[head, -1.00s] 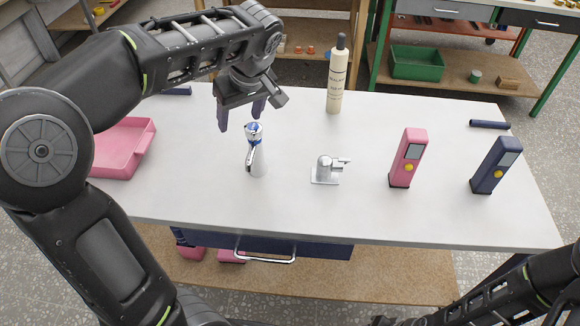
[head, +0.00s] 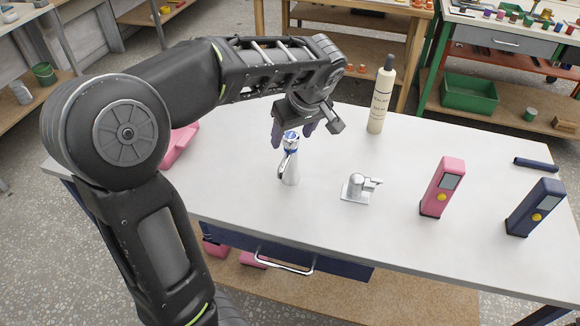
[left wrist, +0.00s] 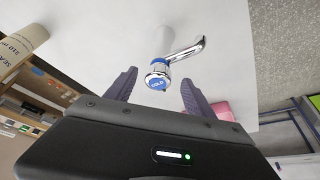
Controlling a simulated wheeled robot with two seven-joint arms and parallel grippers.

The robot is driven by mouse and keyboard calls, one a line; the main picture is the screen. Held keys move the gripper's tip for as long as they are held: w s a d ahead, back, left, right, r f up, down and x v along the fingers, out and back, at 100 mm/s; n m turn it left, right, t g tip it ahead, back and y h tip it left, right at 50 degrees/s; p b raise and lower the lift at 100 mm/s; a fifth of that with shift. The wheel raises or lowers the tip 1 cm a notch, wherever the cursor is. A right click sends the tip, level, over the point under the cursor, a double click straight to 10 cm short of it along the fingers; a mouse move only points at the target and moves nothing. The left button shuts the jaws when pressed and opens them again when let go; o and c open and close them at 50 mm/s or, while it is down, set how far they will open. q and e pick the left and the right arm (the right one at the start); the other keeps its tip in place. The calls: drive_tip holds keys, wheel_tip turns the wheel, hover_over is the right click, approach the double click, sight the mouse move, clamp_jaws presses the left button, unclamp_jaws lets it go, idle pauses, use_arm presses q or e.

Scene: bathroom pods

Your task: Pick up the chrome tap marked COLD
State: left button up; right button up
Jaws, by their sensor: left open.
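The chrome tap with a blue-ringed top (head: 289,170) stands upright on the white table. The left wrist view shows its blue cap marked COLD (left wrist: 158,82) and its spout pointing to the upper right. My left gripper (head: 293,130) is open at the top of this tap. In the left wrist view its two fingers (left wrist: 158,77) are spread on either side of the cap, with gaps on both sides. I cannot tell how far down the fingers reach. My right gripper is not in view.
A second, low chrome tap on a square plate (head: 356,188) stands to the right. A sealant bottle (head: 381,95) stands behind. A pink device (head: 441,188) and a navy device (head: 534,208) stand farther right. A pink tray (head: 181,146) is partly hidden by my left arm.

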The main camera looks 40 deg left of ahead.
use_arm(q)
drive_tip(key=p+x, duration=0.1)
drive_tip(key=x, duration=0.4)
drive_tip(key=shift+w+f, duration=0.1)
drive_tip(key=shift+c, duration=0.4)
idle(0.3)
clamp_jaws()
idle(0.5)
idle(0.7)
